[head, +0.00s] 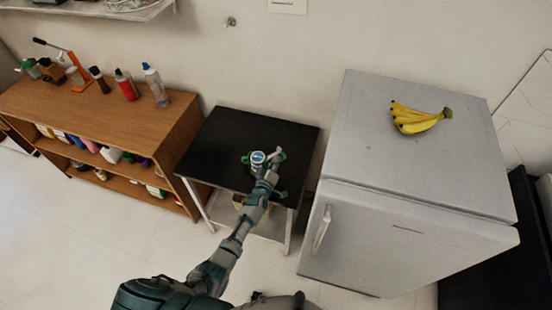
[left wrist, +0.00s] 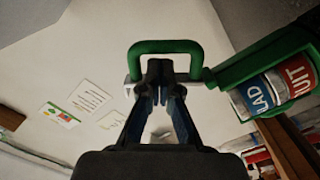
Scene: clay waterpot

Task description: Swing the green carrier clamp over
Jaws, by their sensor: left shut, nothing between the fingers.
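The green carrier (left wrist: 262,55) shows at the right in the left wrist view, tilted, with cans (left wrist: 275,88) in it lettered "LAD" and "UIT". A green U-shaped loop (left wrist: 166,46), which looks like its clamp, stands just beyond my fingertips. My left gripper (left wrist: 160,72) is shut and empty, its tips at the open side of the loop. I cannot tell whether they touch it. In the head view, the carrier (head: 246,159) and a can (head: 257,157) are at the black table, with my left gripper (head: 272,169) beside them, partly hiding them. My right gripper is out of view.
The black table (head: 225,135) is otherwise mostly clear. A wooden shelf (head: 120,125) with several bottles stands to its left. A grey fridge (head: 400,170) with bananas (head: 415,117) on top stands close on its right. A wall is behind.

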